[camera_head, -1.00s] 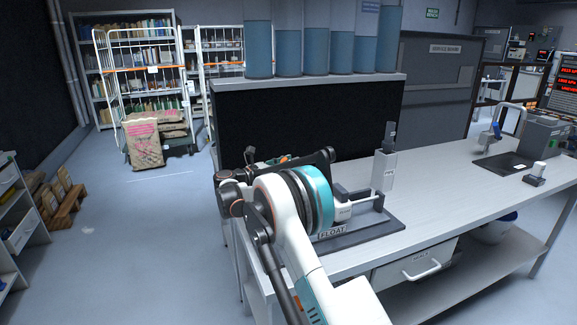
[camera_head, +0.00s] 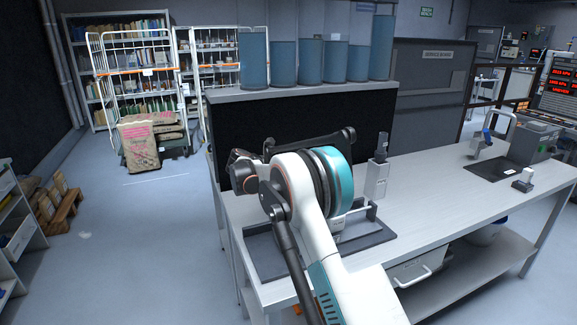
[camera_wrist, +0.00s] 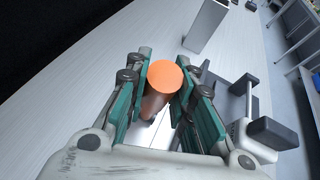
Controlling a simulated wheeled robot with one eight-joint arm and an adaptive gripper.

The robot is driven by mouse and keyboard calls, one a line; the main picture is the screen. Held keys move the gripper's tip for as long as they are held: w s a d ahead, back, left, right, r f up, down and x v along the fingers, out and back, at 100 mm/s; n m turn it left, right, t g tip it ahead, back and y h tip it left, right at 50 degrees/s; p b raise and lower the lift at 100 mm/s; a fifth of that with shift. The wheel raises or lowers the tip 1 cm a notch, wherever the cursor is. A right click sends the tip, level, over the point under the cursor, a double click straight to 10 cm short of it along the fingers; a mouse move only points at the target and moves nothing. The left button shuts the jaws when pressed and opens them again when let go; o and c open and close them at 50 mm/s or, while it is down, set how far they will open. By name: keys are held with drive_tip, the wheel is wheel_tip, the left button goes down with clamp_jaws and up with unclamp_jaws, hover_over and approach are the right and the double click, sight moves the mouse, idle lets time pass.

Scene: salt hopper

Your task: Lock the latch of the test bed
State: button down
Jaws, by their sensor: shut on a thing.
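The test bed (camera_head: 270,262) is a dark grey plate on the pale bench, with an upright bracket (camera_head: 373,212) at its right end. My arm covers its middle. In the wrist view my gripper (camera_wrist: 167,62) is shut on an orange-ended round handle (camera_wrist: 166,76), with a green-padded finger on each side. I take this handle for the latch; its lower end is partly hidden between the fingers. A dark block on a grey bracket (camera_wrist: 272,133) stands to the right of the fingers. In the head view my arm hides the gripper and the handle.
A pale upright box (camera_head: 376,181) with a dark top stands behind the test bed; it shows in the wrist view (camera_wrist: 207,25) too. A shelf with blue cylinders (camera_head: 310,62) is at the back. The bench (camera_head: 430,190) is clear in the middle right.

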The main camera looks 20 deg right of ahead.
drive_tip(key=d+f+m+g+y+p, duration=0.1)
drive_tip(key=d+f+y+p, duration=0.1)
drive_tip(key=d+y+p, duration=0.4)
drive_tip(key=shift+w+d+y+p, duration=0.15)
drive_tip(key=shift+d+y+p, duration=0.15)
drive_tip(key=shift+d+y, duration=1.25)
drive_tip(key=shift+a+f, duration=0.1)
drive_tip(key=shift+f, duration=0.05)
drive_tip(key=c, duration=1.3)
unclamp_jaws()
drive_tip(key=shift+c, duration=0.2)
drive_tip(key=v, duration=1.2)
